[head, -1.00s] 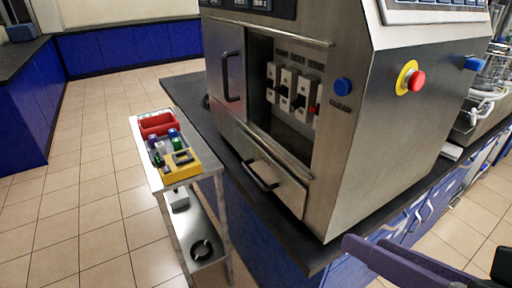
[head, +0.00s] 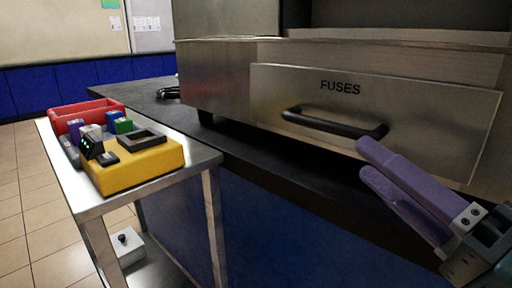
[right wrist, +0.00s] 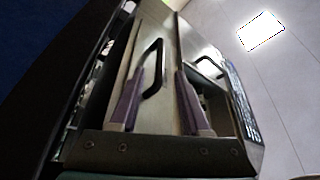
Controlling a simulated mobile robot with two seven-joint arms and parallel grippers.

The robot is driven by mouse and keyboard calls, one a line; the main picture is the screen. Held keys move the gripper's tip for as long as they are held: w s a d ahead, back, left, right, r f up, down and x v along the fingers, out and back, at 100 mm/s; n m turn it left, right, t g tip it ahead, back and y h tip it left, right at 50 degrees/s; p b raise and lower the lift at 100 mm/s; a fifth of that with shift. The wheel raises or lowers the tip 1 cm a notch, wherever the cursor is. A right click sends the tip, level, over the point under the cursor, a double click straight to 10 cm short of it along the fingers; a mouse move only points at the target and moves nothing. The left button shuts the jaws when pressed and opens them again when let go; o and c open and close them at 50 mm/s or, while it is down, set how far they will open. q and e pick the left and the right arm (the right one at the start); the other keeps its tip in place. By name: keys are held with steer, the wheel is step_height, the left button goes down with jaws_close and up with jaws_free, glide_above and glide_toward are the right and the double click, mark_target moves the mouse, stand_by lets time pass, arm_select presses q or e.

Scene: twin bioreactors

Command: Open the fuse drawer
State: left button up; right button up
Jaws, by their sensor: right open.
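The fuse drawer (head: 420,105) is a steel front marked FUSES, and it looks shut in the cabinet. Its black bar handle (head: 335,124) runs across the front. My right gripper (head: 363,159) has purple fingers, open and empty, just below and in front of the handle's right end. In the right wrist view the drawer handle (right wrist: 153,68) shows between the two spread fingers of my right gripper (right wrist: 161,75). I cannot tell whether a finger touches it. My left gripper is not in view.
A steel cart (head: 205,160) stands at the left with a red bin (head: 85,112), a yellow device (head: 140,163) and small coloured-top items. The dark counter (head: 240,150) lies under the cabinet. A second handle (right wrist: 208,68) shows higher on the cabinet in the right wrist view.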

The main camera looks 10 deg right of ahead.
mark_target(323, 125)
steer(key=x, duration=0.9)
steer(key=shift+w+r, duration=0.1)
steer(key=shift+w, duration=0.15)
jaws_close()
stand_by(1.1)
